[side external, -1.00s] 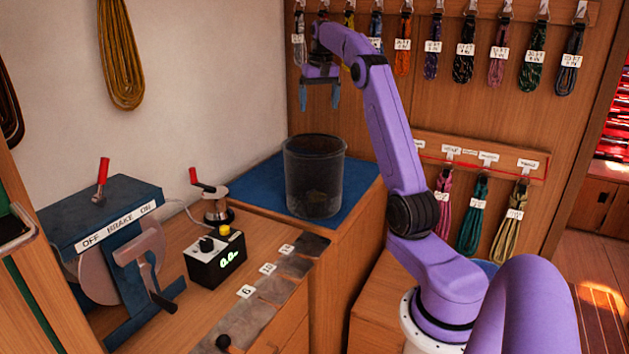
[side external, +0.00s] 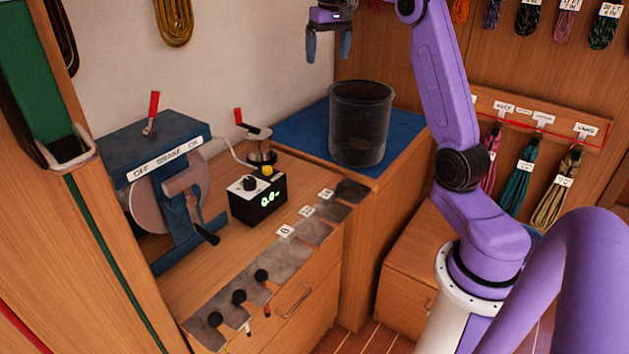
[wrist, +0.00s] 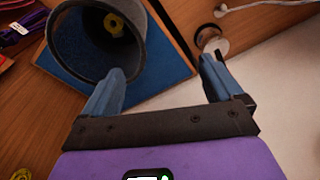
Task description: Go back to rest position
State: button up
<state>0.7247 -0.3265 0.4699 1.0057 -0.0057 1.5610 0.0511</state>
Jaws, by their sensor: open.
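My gripper (side external: 329,52) hangs with its blue fingers pointing down, in front of the pale wall and above and a little left of the dark bin (side external: 360,122) in the side view. In the wrist view my gripper (wrist: 163,68) has its two fingers wide apart with nothing between them. The bin (wrist: 75,62) stands on a blue mat (side external: 297,130) and shows past the left finger. A small yellow ring-like thing (wrist: 113,25) lies inside it.
A blue brake stand (side external: 155,140), a black box with a green display (side external: 258,197) and a red-handled winch (side external: 260,147) stand on the left bench. Coiled lines (side external: 524,190) hang on the right wall. The bench front carries several black knobs.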

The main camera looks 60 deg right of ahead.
jog(key=s+a+f+n, duration=0.2)
jog(key=s+a+n, duration=0.1)
jog(key=a, duration=0.6)
jog(key=s+a+f+n, duration=0.2)
jog(key=s+a+n, duration=0.15)
jog(key=a, duration=0.55)
jog(key=s+a+f+n, duration=0.1)
jog(key=s+a+n, duration=0.15)
jog(key=a, duration=0.65)
jog(key=s+a+f+n, duration=0.1)
jog(key=s+f+n, duration=0.2)
jog(key=s, duration=0.5)
jog(key=s+a+f+n, duration=0.2)
jog(key=s+f+n, duration=0.1)
jog(key=s, duration=0.6)
jog(key=s+a+f+n+y, duration=0.1)
jog(key=s+f, duration=0.3)
jog(key=s, duration=0.4)
jog(key=shift+s+a+n+g, duration=0.2)
jog(key=shift+n+g, duration=0.2)
jog(key=shift+n, duration=0.5)
